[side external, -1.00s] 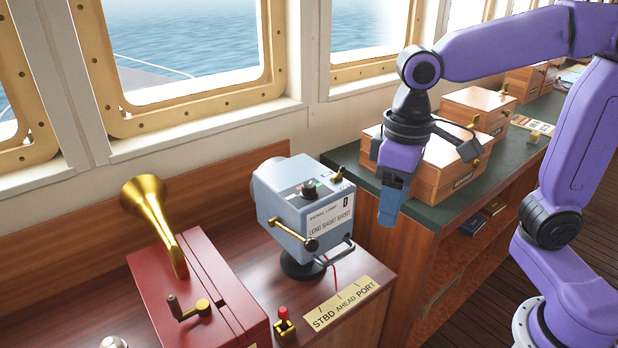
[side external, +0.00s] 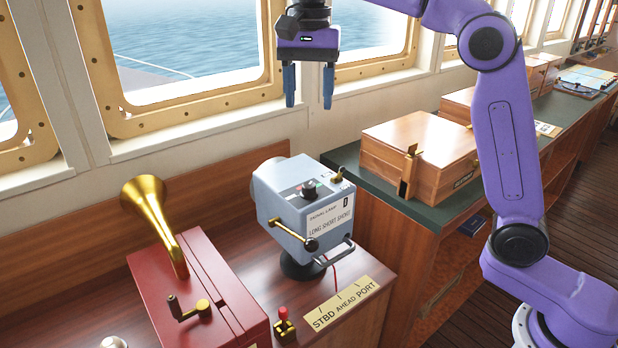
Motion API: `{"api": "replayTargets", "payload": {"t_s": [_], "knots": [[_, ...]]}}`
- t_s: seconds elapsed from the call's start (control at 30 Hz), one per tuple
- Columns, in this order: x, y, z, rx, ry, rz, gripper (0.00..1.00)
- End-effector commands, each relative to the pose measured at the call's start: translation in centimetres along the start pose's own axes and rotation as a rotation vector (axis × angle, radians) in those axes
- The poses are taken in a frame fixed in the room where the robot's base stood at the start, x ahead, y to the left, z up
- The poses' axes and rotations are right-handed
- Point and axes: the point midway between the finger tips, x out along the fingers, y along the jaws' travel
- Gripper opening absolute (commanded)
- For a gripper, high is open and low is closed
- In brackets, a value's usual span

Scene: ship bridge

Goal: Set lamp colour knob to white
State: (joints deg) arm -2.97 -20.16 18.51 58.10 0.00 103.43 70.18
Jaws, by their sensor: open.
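The signal lamp (side external: 300,208) is a light blue-grey box on a dark round base, standing on the wooden console. Its small dark colour knob (side external: 309,189) is on the top face, with coloured marks beside it, one of them green. Which colour the knob points to is too small to tell. My gripper (side external: 308,104) hangs fingers down, open and empty, well above the lamp's top. It touches nothing.
A brass toggle (side external: 337,174) stands on the lamp's top right corner, and a brass lever (side external: 290,232) crosses its front. A red box with a brass horn (side external: 160,220) is at the left. A wooden box (side external: 420,150) sits on the green counter at the right. A small red-topped switch (side external: 284,322) is in front.

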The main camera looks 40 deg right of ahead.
Motion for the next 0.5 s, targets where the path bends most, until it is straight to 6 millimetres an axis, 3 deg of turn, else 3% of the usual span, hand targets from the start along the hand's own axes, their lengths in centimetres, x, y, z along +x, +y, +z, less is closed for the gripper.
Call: {"api": "replayTargets", "payload": {"t_s": [0.27,0.5], "knots": [[1.9,0.0,-0.1,0.006,-0.001,0.004,0.57],[5.2,0.1,-0.1,0.003,-0.001,0.004,0.57]]}}
